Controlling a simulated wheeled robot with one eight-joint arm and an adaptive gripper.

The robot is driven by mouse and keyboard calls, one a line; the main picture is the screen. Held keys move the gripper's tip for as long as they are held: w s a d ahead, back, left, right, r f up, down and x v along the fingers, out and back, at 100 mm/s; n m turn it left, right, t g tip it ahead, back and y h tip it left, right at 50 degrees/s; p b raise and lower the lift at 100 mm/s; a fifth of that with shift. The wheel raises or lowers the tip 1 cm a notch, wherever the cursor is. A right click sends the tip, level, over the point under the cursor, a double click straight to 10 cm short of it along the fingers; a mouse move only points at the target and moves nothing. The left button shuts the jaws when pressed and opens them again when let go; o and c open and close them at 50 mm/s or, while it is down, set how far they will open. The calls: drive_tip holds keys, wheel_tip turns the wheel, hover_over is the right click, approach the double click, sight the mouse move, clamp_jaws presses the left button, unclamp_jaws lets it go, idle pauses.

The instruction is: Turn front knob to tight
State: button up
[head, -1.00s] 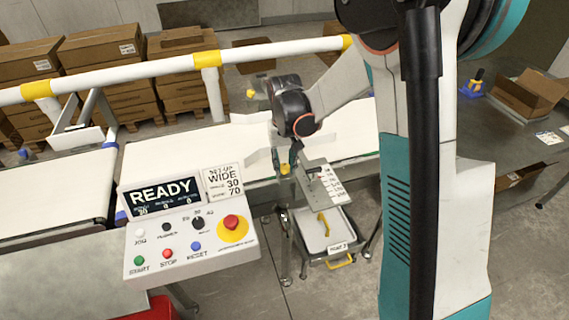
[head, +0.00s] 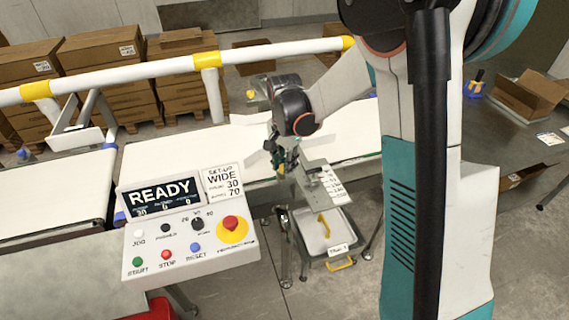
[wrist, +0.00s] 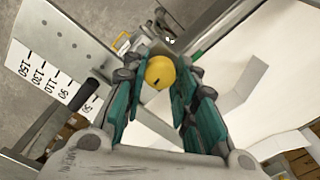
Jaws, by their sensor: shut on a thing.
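The front knob (wrist: 160,73) is yellow and round with a small dark mark on its face. In the wrist view it sits between the two green fingers of my gripper (wrist: 160,80), which is shut on it. In the head view my gripper (head: 283,158) is at the near edge of the belt, beside the grey bracket, and the knob is hidden there by the fingers. A white scale plate (wrist: 60,85) with printed numbers lies left of the knob in the wrist view. I cannot tell from the mark whether the knob is tight.
The control panel (head: 190,250) with a READY display (head: 160,196) and a red stop button (head: 231,223) stands left of my gripper. A set-up card (head: 223,182) is beside the display. A tray (head: 322,235) with a yellow handle is below. The white belt (head: 215,150) lies behind.

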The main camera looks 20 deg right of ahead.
drive_tip(key=shift+m, duration=0.8)
drive_tip(key=o, duration=1.1)
wheel_tip(320, 180, up, 12)
